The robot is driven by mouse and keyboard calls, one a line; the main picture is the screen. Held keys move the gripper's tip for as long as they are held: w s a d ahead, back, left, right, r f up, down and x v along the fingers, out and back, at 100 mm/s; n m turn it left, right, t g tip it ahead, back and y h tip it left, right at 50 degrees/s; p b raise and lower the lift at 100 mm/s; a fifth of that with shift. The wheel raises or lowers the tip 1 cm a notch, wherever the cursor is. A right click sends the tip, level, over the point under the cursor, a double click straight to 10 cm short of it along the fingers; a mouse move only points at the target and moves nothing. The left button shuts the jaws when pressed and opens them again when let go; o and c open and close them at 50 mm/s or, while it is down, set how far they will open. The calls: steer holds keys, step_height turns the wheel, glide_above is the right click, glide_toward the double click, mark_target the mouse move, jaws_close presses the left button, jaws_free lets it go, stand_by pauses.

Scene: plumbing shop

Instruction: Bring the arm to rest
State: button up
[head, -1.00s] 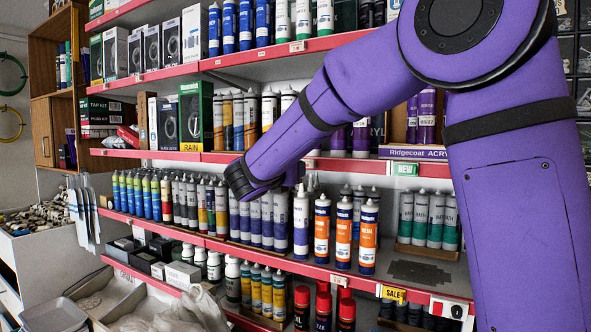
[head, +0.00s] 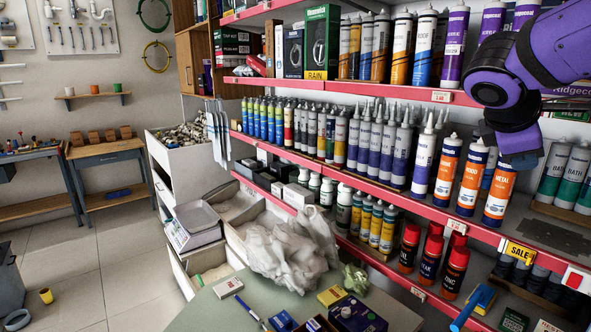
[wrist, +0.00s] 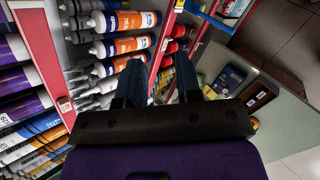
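My arm is folded, and part of it shows at the top right of the head view. My gripper (head: 515,150) hangs in front of the middle shelf, close to the orange-labelled cartridges (head: 499,192). In the wrist view my gripper (wrist: 160,78) has its two dark fingers well apart, with nothing between them that I can see as held. I cannot tell whether the gripper touches the cartridges.
Red-edged shelves (head: 440,213) with rows of cartridges fill the right side. A green-grey counter (head: 215,309) with small boxes stands at the front. A white bag (head: 290,252) lies beside it. Tiled floor (head: 90,262) is open at the left, before a wooden workbench (head: 105,150).

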steer(key=s+a+f+m+y, duration=0.3)
steer(key=s+m, duration=0.3)
steer(key=s, duration=0.2)
steer(key=s+a+f+m+t+y, duration=0.1)
steer(key=s+a+f+m+y, duration=0.2)
steer(key=s, duration=0.5)
steer(key=shift+a+m+y, duration=0.55)
steer(key=shift+m+y, duration=0.55)
steer(key=shift+m, duration=0.6)
